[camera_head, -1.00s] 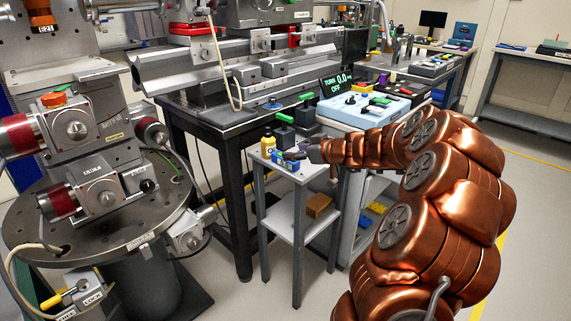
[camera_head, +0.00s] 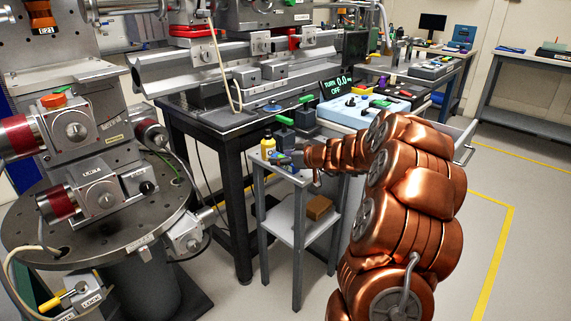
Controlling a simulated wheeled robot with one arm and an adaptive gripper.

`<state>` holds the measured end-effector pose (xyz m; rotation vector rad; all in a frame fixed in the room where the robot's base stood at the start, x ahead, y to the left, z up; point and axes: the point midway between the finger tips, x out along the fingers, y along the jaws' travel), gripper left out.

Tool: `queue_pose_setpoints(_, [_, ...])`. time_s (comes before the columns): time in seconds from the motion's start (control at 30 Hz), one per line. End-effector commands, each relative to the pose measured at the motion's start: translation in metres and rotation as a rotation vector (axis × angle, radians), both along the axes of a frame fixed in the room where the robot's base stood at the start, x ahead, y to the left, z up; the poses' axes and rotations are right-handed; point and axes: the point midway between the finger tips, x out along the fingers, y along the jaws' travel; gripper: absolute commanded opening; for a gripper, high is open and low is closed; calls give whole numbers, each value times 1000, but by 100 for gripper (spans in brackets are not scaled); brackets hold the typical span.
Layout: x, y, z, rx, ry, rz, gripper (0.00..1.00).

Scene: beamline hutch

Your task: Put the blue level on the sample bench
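A small blue object (camera_head: 278,155), likely the blue level, shows at the tip of my gripper over the small grey side table (camera_head: 258,172). Most of it is hidden by my gripper (camera_head: 287,159), which is low over the tabletop. The fingers are too small and dark to tell whether they are open or shut on it. Nothing in view is labelled as the sample bench. A dark heavy bench (camera_head: 192,112) carrying a metal rail stands behind the side table, and a grey bench (camera_head: 543,62) stands at the far right.
A yellow bottle (camera_head: 268,147) stands beside my gripper, and a brown block (camera_head: 318,207) lies on the lower shelf. A blue-white control box (camera_head: 350,108) is behind my arm. A round metal stage (camera_head: 110,240) fills the left. Floor at the right is clear.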

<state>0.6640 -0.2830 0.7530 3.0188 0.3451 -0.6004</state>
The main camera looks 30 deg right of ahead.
Motion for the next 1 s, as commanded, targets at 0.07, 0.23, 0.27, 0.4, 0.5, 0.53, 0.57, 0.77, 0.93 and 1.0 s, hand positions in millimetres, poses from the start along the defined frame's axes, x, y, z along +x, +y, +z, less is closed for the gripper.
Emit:
queue_pose_setpoints(0.07, [0, 0, 0, 0, 0, 0, 46])
queue_pose_setpoints(0.23, [0, 0, 0, 0, 0, 0, 28])
queue_pose_setpoints(0.27, [0, 0, 0, 0, 0, 0, 25])
queue_pose_setpoints(0.4, [0, 0, 0, 0, 0, 0, 10])
queue_pose_setpoints(0.5, [0, 0, 0, 0, 0, 0, 0])
queue_pose_setpoints(0.53, [0, 0, 0, 0, 0, 0, 0])
queue_pose_setpoints(0.57, [0, 0, 0, 0, 0, 0, 0])
queue_pose_setpoints(0.77, [0, 0, 0, 0, 0, 0, 0])
queue_pose_setpoints(0.93, [0, 0, 7, 0, -2, 0, 0])
queue_pose_setpoints(1.0, [0, 0, 13, -2, -3, 1, 0])
